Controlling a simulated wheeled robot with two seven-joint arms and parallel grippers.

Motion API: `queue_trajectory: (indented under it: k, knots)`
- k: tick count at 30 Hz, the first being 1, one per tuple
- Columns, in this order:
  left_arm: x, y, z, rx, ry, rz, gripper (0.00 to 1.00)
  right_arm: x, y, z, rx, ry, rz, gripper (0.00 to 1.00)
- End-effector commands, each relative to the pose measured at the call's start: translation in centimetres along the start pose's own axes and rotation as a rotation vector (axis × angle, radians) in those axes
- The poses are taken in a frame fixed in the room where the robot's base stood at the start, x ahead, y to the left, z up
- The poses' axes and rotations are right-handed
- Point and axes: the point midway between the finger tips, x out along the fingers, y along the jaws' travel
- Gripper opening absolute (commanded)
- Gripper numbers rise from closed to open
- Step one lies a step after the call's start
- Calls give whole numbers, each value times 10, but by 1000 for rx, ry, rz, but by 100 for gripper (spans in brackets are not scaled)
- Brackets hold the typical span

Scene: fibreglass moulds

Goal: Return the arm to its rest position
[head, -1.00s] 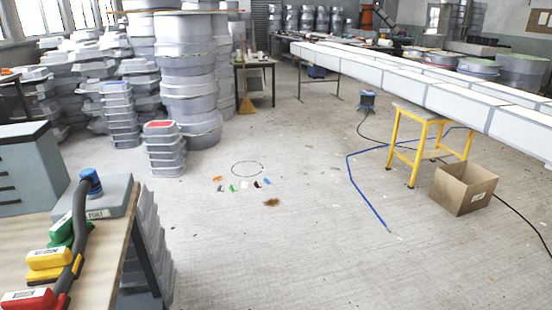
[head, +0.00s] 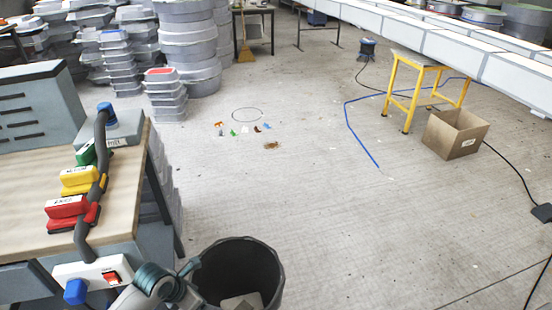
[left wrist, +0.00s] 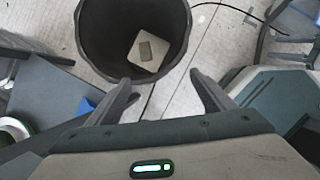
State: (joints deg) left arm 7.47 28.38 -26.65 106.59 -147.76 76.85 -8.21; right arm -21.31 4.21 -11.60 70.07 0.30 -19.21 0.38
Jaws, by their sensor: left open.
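My left gripper (left wrist: 163,95) shows in the left wrist view, with its two dark fingers spread wide and nothing between them. It is above the near rim of a dark round bin (left wrist: 84,35). A pale block with a grey patch (left wrist: 150,66) lies in the bin. In the head view the bin (head: 272,262) stands at the bottom middle, right of the workbench, with the pale block (head: 243,301) partly visible inside. The left gripper's fingers are not visible in the head view.
The workbench (head: 125,205) at left carries a grey cabinet (head: 35,105) and a cable with red, yellow and green blocks. A yellow stool (head: 395,98) and cardboard box (head: 448,138) stand at right. Small coloured scraps (head: 245,130) lie on the floor. The middle floor is mostly clear.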

Motion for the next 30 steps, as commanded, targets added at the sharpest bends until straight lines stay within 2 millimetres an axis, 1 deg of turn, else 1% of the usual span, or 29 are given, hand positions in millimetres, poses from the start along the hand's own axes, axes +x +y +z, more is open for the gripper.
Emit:
queue_trajectory:
  k: [2, 11, 14, 20, 26, 27, 29, 30]
  knots:
    - [1, -1, 0, -3, -2, -5, 76, 1, 0, -2, 0, 2, 0, 45]
    - [11, -29, 7, -69, -62, -115, 76, 1, 0, -2, 0, 3, 0, 45]
    - [15, -42, 11, -103, -91, -165, 76, 1, 1, -4, 0, 5, 1, 45]
    - [21, -73, 23, -213, -171, -299, 76, 0, 0, -2, 0, 3, 0, 45]
    - [23, -110, 44, -419, -292, -490, 76, 0, 0, -1, 0, 2, 0, 45]
    - [23, -117, 49, -483, -325, -537, 76, 0, 0, -1, 0, 2, 0, 45]
    - [21, -126, 59, -596, -378, -611, 76, 0, 0, -1, 0, 2, 0, 45]
    - [20, -129, 64, -679, -415, -658, 76, 0, 0, -1, 0, 2, 0, 45]
